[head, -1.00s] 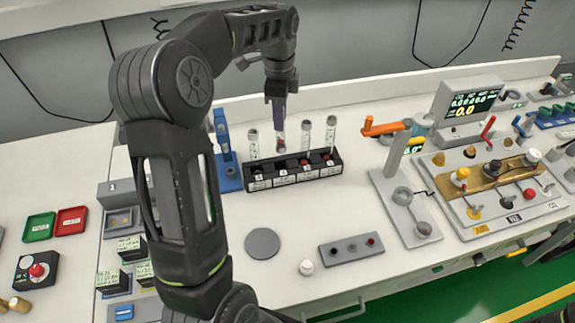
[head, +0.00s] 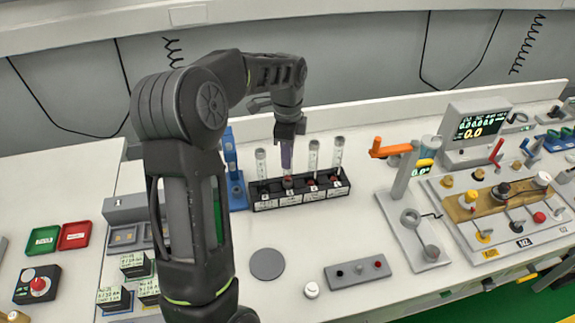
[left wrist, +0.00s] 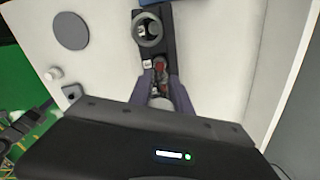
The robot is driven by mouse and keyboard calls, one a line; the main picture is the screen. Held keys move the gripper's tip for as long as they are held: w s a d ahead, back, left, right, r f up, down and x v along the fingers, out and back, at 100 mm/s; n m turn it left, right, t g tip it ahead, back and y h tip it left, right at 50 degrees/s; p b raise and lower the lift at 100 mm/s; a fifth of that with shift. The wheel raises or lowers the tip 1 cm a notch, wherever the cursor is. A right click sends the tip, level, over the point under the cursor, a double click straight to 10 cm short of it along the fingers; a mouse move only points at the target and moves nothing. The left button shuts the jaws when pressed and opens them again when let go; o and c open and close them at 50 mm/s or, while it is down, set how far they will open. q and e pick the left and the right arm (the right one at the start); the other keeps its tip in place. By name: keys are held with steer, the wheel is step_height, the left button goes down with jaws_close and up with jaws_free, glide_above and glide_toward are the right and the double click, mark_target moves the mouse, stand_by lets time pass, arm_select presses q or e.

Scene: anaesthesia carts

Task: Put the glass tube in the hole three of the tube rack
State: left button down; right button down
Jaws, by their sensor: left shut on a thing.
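The black tube rack (head: 300,199) stands at the back middle of the bench, with several holes in a row and labels too small to read surely. A clear glass tube (head: 261,163) stands upright at its left end. Two more tubes (head: 313,155) (head: 338,153) stand toward its right. My left gripper (head: 287,166) points down over the second position from the left, shut on a glass tube mostly hidden by the fingers. In the left wrist view the fingers (left wrist: 160,88) close around a pale tube end (left wrist: 160,102); the rack (left wrist: 139,18) lies beyond. My right gripper is not in view.
A blue stand (head: 236,190) is close to the rack's left end. A grey disc (head: 267,264) and a button box (head: 358,270) lie in front. Bench between is clear.

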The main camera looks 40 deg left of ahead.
arm_select(q)
steer(key=shift+f+b, duration=1.3)
steer(key=shift+f, duration=0.6)
steer(key=shift+f, duration=0.2)
steer(key=c, duration=1.2)
jaws_free()
step_height(320, 180, up, 11)
steer(key=p, duration=0.3)
steer(key=shift+p, duration=0.3)
steer(key=shift+r, duration=0.75)
